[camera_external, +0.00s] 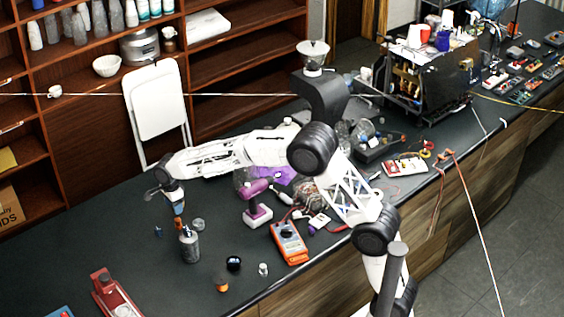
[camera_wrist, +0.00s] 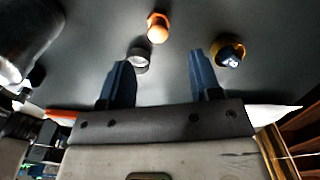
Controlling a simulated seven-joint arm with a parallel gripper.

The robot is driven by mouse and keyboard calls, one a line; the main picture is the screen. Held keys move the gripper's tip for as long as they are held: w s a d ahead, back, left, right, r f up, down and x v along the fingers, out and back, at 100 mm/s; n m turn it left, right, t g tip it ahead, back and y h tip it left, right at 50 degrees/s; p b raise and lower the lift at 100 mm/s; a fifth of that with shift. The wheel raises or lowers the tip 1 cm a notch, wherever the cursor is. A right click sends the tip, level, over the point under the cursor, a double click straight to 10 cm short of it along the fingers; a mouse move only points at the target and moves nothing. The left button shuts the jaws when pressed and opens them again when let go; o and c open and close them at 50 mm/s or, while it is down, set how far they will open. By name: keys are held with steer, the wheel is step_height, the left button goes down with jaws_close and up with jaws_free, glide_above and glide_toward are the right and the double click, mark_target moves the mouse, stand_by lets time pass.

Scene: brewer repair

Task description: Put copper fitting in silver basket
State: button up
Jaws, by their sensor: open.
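A small orange-copper piece (camera_wrist: 158,27), which looks like the copper fitting, lies on the dark bench beyond my fingertips in the wrist view. A small silver round piece (camera_wrist: 138,60) lies between it and my left-hand finger; I cannot tell if this is the silver basket. My gripper (camera_wrist: 163,72) is open, with its two blue fingers apart and nothing between them. In the external view my gripper (camera_external: 178,208) points down over the bench, just behind a grey metal canister (camera_external: 190,247). Orange shows at its tip there, but I cannot tell what it is.
A dark cap with a yellow rim (camera_wrist: 229,53) lies near my right-hand finger. A black knob (camera_external: 234,264), an orange-black piece (camera_external: 221,285) and a small silver piece (camera_external: 263,269) stand nearer the front.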

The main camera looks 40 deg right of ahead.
mark_target(177, 219)
steer(key=shift+f, duration=1.3)
steer(key=shift+s+d+f, duration=0.15)
steer(key=shift+f, duration=2.45)
jaws_close()
steer(key=shift+r, duration=0.15)
